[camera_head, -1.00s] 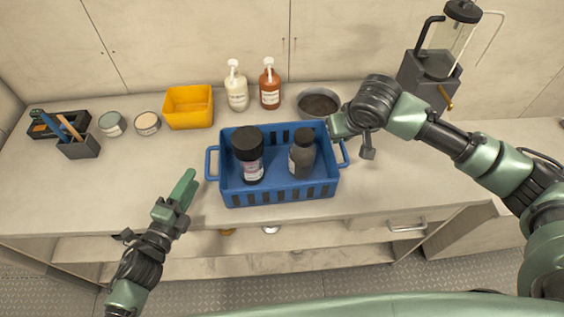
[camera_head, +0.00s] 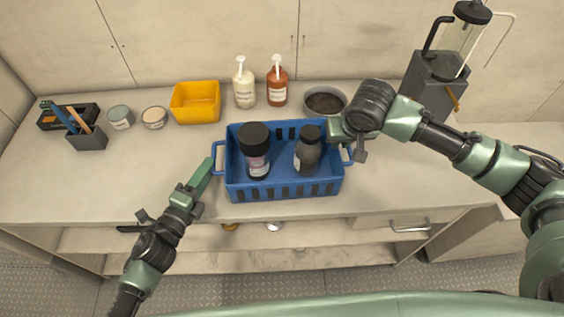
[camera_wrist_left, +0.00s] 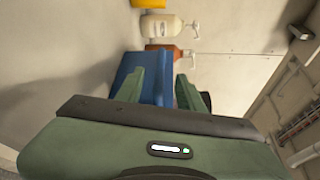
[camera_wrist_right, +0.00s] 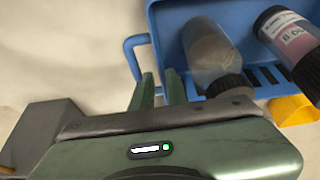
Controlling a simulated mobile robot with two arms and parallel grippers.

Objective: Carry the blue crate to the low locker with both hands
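The blue crate (camera_head: 283,188) stands upright on the counter with two dark-lidded bottles inside: a purple-labelled one (camera_head: 257,165) and a dark grey one (camera_head: 308,160). My left gripper (camera_head: 205,170) is beside the crate's left handle (camera_head: 217,158). In the left wrist view its fingers (camera_wrist_left: 157,80) are apart, with blue crate showing beyond them. My right gripper (camera_head: 334,130) is at the crate's right back corner, by the right handle (camera_head: 348,156). In the right wrist view its fingers (camera_wrist_right: 162,88) have a narrow gap close to the handle (camera_wrist_right: 130,55); contact is unclear.
Behind the crate are a yellow bin (camera_head: 196,103), two pump bottles (camera_head: 244,86) (camera_head: 277,84) and a round bowl (camera_head: 325,101). Tins and a pen holder (camera_head: 87,138) stand left. A grey dispenser (camera_head: 434,85) stands right. An open shelf (camera_head: 310,258) runs below the counter.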

